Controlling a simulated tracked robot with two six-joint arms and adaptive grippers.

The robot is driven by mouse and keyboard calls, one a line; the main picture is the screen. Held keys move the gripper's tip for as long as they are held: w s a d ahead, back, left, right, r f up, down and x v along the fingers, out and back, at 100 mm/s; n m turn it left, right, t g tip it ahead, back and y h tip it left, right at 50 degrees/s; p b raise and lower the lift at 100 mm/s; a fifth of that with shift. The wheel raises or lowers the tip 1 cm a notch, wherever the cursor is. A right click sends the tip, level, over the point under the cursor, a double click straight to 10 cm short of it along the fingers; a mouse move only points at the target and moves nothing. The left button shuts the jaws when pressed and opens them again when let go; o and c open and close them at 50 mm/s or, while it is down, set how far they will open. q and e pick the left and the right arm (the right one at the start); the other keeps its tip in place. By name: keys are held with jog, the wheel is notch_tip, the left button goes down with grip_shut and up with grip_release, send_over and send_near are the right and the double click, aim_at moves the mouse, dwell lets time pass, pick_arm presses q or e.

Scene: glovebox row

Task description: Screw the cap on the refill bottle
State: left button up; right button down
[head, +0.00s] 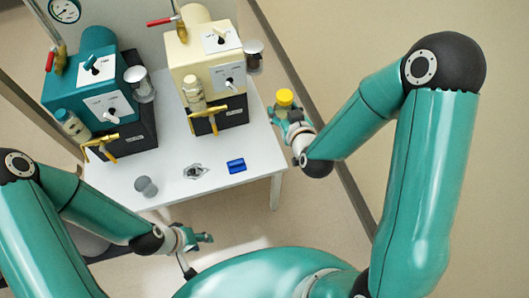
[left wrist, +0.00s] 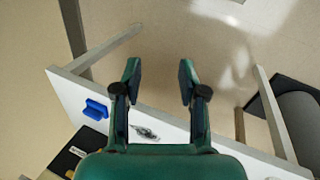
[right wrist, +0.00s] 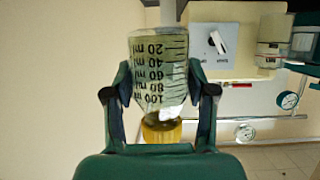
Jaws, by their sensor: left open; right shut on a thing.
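A clear graduated bottle (right wrist: 158,72) with a yellow cap (head: 285,98) is held in my right gripper (head: 292,122), off the table's right edge. The right wrist view shows the fingers on both sides of the bottle. The yellow cap (right wrist: 161,131) is at the bottle's mouth end, nearest the palm; I cannot tell how tightly it sits. In the head view the cap is uppermost. My left gripper (head: 203,238) is open and empty in front of the table's near edge. The left wrist view shows its spread fingers (left wrist: 158,82) with nothing between them.
The white table (head: 205,205) carries a blue block (head: 236,165), a small metal fixture (head: 195,171) and a grey cup (head: 146,186). A teal machine (head: 80,90) and a cream machine (head: 190,55), each with a small bottle and yellow handle, stand behind.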

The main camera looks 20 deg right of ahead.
pick_arm(q)
jog(key=o, duration=0.4)
jog(key=shift+f, duration=0.25)
pick_arm(e)
jog(key=shift+w+f, duration=0.1)
jog(key=shift+w, duration=0.05)
pick_arm(q)
jog(key=shift+o, duration=1)
notch_tip(320, 180, down, 10)
jog(key=b, duration=1.1)
jog(key=shift+f, duration=0.25)
notch_tip(320, 180, down, 12)
jog(key=b, duration=1.2)
pick_arm(e)
jog(key=w+a+f+n+y, duration=0.2)
jog(key=w+a+f+y, duration=0.1)
jog(key=f, duration=0.1)
jog(key=shift+w+a+f+n, duration=0.15)
jog(key=shift+w+f+n, duration=0.1)
jog(key=shift+f+n, duration=0.15)
pick_arm(q)
jog(key=shift+d, duration=0.1)
